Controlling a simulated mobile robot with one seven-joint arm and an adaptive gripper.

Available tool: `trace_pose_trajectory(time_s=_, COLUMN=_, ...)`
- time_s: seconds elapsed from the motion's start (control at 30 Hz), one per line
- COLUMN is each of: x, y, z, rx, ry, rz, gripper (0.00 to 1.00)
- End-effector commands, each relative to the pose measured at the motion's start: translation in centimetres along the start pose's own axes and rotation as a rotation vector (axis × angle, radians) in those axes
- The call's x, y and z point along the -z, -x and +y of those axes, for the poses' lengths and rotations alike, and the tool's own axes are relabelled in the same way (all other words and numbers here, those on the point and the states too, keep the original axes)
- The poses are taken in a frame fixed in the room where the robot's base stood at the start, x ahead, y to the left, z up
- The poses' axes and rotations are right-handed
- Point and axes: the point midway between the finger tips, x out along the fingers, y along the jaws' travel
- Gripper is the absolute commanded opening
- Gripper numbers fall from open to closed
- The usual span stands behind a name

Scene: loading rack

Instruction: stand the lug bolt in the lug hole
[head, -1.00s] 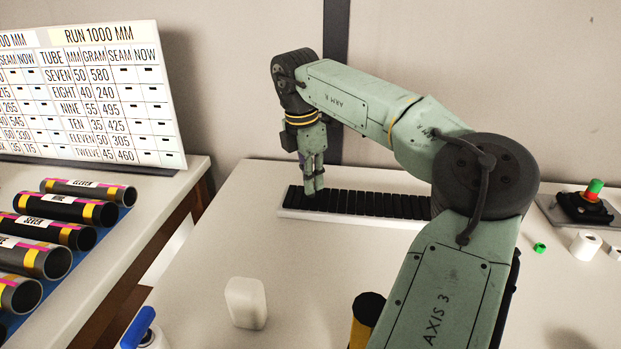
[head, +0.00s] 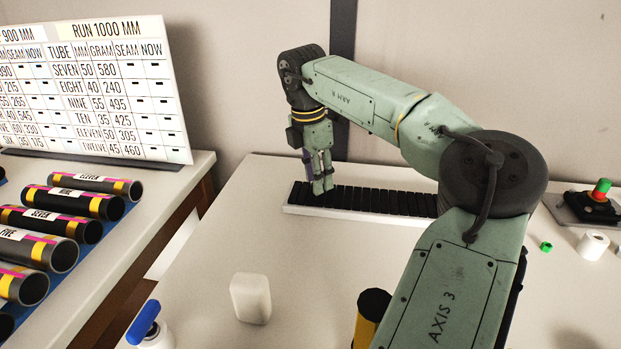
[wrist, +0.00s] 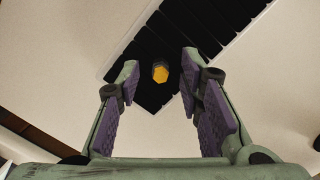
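My gripper (head: 322,190) points down over the left end of a black ribbed strip in a white tray (head: 350,214). In the wrist view the two purple-padded fingers (wrist: 159,64) are apart. A small yellow hexagonal piece with a dark edge (wrist: 160,73), possibly the head of the lug bolt, shows between the fingertips, with a gap on both sides. It appears to stand over the black strip (wrist: 193,35); its lower part is hidden. I cannot make out the lug hole in either view.
A black fixture with a red and green knob (head: 601,192) stands at the right, near a white roll (head: 592,246) and green ring (head: 546,247). A white block (head: 250,298) and blue-topped bottle (head: 146,325) stand in front. Labelled tubes (head: 75,207) lie left.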

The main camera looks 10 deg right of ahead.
Motion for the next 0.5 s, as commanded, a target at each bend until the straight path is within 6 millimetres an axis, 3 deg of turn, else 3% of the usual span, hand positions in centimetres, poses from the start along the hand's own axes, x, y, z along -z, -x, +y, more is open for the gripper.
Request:
trace_pose_trajectory(time_s=0.27, x=-0.1, y=0.6, z=0.0, rx=0.0, ry=0.0, rz=0.0, gripper=0.34)
trace_pose_trajectory(time_s=0.5, x=-0.6, y=4.4, z=0.0, rx=-0.001, ry=0.0, rz=-0.001, gripper=0.34)
